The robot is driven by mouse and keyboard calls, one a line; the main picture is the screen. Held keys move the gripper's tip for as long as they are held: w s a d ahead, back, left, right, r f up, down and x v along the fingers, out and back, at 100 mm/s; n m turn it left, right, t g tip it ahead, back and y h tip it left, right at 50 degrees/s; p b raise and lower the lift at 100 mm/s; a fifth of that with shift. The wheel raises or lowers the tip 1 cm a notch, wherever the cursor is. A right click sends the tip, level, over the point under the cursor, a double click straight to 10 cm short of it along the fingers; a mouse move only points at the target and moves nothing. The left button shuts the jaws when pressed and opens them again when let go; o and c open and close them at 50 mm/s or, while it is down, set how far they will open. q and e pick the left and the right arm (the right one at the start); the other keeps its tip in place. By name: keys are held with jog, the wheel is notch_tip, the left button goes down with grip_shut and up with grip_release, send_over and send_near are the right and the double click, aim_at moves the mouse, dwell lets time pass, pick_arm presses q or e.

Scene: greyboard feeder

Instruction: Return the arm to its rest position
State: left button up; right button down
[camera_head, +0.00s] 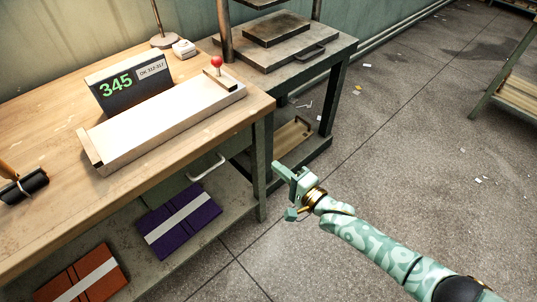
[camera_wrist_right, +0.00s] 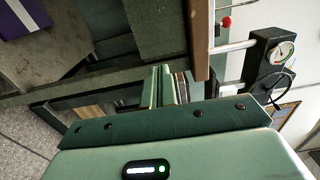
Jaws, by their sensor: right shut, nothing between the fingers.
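My right arm, patterned in pale green, comes in from the lower right in the head view. I cannot tell the exact gap between the gripper and the bench. My left gripper is not in view.
The wooden bench (camera_head: 45,115) carries a long feeder board (camera_head: 165,120), a 345 display (camera_head: 128,84) and a red-knobbed lever (camera_head: 216,62). A press (camera_head: 280,45) stands behind. Purple (camera_head: 179,220) and brown folders (camera_head: 83,278) lie on the lower shelf.

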jog(key=d+f+n+g+h, duration=0.1)
jog(key=d+f+n+h, duration=0.5)
jog(key=d+f+n, duration=0.45)
jog(key=s+d+f+n+g+h, duration=0.15)
jog(key=s+d+f, duration=0.25)
jog(key=s+f, duration=0.4)
jog(key=s+d+f+n+g+h, duration=0.1)
jog(key=s+d+f+g+h, duration=0.2)
jog(key=s+f, duration=0.5)
jog(key=s+d+f+g+h, duration=0.1)
jog(key=s+d+f, duration=0.15)
jog(key=s, duration=0.45)
jog(key=s+d+f+n+g, duration=0.1)
jog(key=s+f+g, duration=0.15)
jog(key=s, duration=0.45)
jog(key=s+d+f+h, duration=0.1)
jog(key=s+d+f, duration=0.1)
jog(key=s+f, duration=0.35)
jog(key=s+r+m+g, duration=0.1)
jog(key=s+g, duration=0.4)
jog(key=s, duration=2.3)
jog(key=shift+s+d+r, duration=0.2)
jog(key=shift+d+r, duration=0.1)
jog(key=shift+r, duration=0.05)
